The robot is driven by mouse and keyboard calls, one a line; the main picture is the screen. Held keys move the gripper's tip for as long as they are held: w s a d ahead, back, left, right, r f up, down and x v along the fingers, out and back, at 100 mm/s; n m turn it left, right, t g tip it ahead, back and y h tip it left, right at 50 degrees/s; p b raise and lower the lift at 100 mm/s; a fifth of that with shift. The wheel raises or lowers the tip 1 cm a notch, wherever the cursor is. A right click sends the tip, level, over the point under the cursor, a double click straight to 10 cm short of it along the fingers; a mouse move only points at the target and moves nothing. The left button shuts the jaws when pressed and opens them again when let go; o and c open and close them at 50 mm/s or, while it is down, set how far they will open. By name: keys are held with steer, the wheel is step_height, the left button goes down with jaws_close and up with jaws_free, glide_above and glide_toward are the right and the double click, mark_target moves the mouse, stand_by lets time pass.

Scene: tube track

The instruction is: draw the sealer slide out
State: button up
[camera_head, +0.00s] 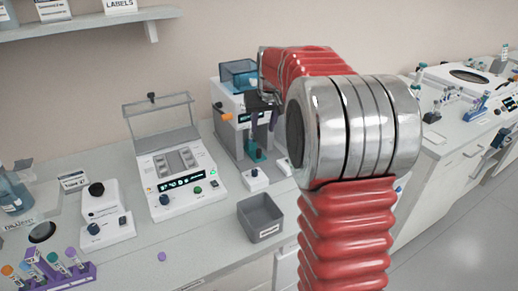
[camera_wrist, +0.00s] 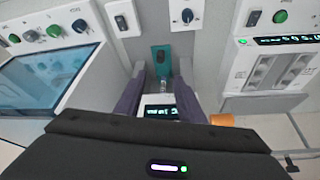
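The sealer (camera_head: 229,103) is a white bench machine with an orange knob on its side and a blue-tinted top. Its teal slide (camera_head: 257,152) sticks out low at the front. In the wrist view the teal slide (camera_wrist: 161,58) shows between and just beyond my purple fingertips, with a small clear piece near it. My gripper (camera_wrist: 162,72) is open, with a gap between each finger and the teal slide. In the head view my gripper (camera_head: 264,119) is in front of the sealer, above the slide, and my arm partly hides it. I cannot tell how far the slide is out.
A white device with a raised clear lid (camera_head: 174,178) stands to the left. A grey bin (camera_head: 260,217) and a small white switch box (camera_head: 254,179) sit in front of the sealer. A purple tube rack (camera_head: 62,272) is at the front left.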

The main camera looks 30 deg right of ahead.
mark_target(259, 150)
steer(key=shift+f, duration=0.1)
stand_by(0.3)
steer(key=x, duration=1.3)
steer(key=shift+w+f, duration=0.1)
steer(key=shift+f, duration=0.2)
jaws_close()
stand_by(0.3)
